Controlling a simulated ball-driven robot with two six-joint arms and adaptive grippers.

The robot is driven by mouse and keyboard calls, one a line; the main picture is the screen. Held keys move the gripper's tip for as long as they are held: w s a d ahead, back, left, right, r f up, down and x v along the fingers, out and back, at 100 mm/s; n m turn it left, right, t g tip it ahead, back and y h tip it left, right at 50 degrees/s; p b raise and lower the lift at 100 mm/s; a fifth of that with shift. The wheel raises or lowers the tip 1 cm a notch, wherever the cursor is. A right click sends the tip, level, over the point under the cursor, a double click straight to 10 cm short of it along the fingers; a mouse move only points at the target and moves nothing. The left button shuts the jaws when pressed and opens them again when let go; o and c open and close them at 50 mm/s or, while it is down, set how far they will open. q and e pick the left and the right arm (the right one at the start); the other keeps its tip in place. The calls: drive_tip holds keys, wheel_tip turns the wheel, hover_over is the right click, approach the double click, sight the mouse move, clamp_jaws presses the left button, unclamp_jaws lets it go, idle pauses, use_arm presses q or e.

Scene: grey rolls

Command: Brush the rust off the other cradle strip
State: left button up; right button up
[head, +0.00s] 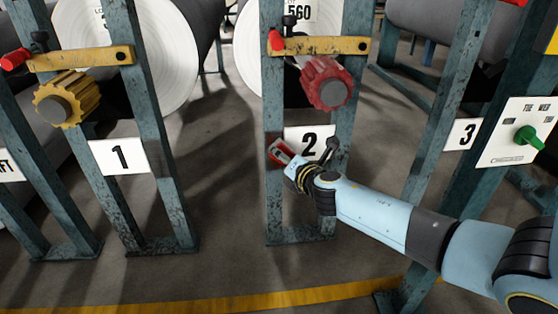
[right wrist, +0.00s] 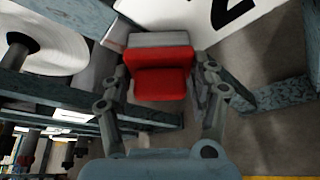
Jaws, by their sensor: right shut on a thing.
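My right gripper (head: 291,160) is in front of the stand marked 2, just left of and below its number plate. It is shut on a red block with a grey layer, probably the brush (head: 281,150). In the right wrist view the brush (right wrist: 160,68) sits between the two fingers (right wrist: 160,82), its grey side facing away from me. I cannot tell whether it touches the stand. No cradle strip can be made out clearly; worn yellow bars cross stand 2 (head: 320,46) and stand 1 (head: 85,54). My left gripper is not in view.
A red toothed knob (head: 326,82) juts out above my right gripper. A yellow toothed knob (head: 64,99) is on stand 1. Large rolls (head: 150,50) stand behind the blue-green posts. A panel with a green knob (head: 528,137) is at right. The floor between stands 1 and 2 is clear.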

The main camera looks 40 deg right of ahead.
wheel_tip(320, 180, up, 2)
drive_tip(key=shift+p, duration=0.7)
drive_tip(key=shift+w+a+f, duration=0.1)
drive_tip(key=shift+a+f, duration=0.05)
drive_tip(key=shift+a, duration=0.1)
drive_tip(key=w+a, duration=0.2)
drive_tip(key=a, duration=0.1)
drive_tip(key=shift+s+a, duration=0.5)
drive_tip(key=shift+s, duration=0.35)
drive_tip(key=shift+s+a, duration=0.55)
drive_tip(key=shift+s, duration=0.3)
drive_tip(key=shift+s+a, duration=0.5)
drive_tip(key=shift+s, duration=0.35)
